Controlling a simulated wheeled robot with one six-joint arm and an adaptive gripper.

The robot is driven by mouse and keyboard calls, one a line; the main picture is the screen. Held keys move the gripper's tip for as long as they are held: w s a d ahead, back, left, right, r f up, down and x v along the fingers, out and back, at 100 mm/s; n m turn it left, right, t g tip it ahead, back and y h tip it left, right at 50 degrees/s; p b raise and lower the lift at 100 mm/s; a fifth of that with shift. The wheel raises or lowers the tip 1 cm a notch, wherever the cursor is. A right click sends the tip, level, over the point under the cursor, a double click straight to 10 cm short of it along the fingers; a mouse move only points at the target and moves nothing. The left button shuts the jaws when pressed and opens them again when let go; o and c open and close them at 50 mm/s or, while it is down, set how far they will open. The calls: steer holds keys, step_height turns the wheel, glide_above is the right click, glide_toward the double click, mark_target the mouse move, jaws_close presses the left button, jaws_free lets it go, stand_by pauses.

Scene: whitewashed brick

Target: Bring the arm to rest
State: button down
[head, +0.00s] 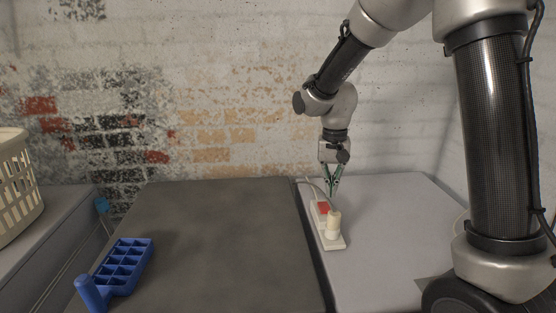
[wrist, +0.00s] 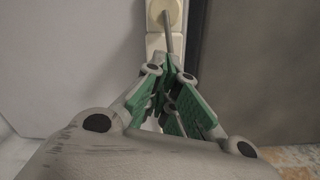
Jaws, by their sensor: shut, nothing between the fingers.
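My gripper (head: 333,191) points down over the far end of a white power strip in the head view. Its green-padded fingers are shut with nothing between them, and it also shows in the wrist view (wrist: 168,65). The power strip (head: 331,242) lies on the light grey table and has a red switch (head: 323,207). A cream plug (head: 333,222) stands in the strip. In the wrist view the strip (wrist: 155,43) is partly hidden behind my fingers. I cannot tell whether the fingertips touch the strip.
A dark grey table (head: 220,235) adjoins the light grey table (head: 385,215). A blue compartment tray (head: 122,268) with a handle lies at the front left. A cream basket (head: 15,190) stands at the far left. A whitewashed brick wall (head: 220,90) closes off the back.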

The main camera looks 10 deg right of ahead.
steer(key=s+d+r+n+t, duration=0.1)
steer(key=s+d+r, duration=0.3)
steer(key=s, duration=0.3)
steer(key=s+d+r+n+t, duration=0.1)
steer(key=s+d+r+t, duration=0.1)
steer(key=s+d+r, duration=0.3)
steer(key=s+d+r+n+t, duration=0.1)
steer(key=s+d+r, duration=0.4)
steer(key=s, duration=0.6)
steer(key=shift+s+d+r+t, duration=0.2)
steer(key=shift+s+r+t, duration=0.1)
steer(key=shift+t, duration=0.2)
steer(key=w+a+f+g, duration=0.1)
steer(key=w+a+f, duration=0.1)
steer(key=w+a, duration=0.3)
steer(key=w+a+f+g, duration=0.2)
steer(key=w+a, duration=0.3)
steer(key=w, duration=0.9)
steer(key=w+a+f+g, duration=0.1)
steer(key=w+a, duration=0.4)
steer(key=w, duration=0.5)
steer(key=shift+f, duration=0.75)
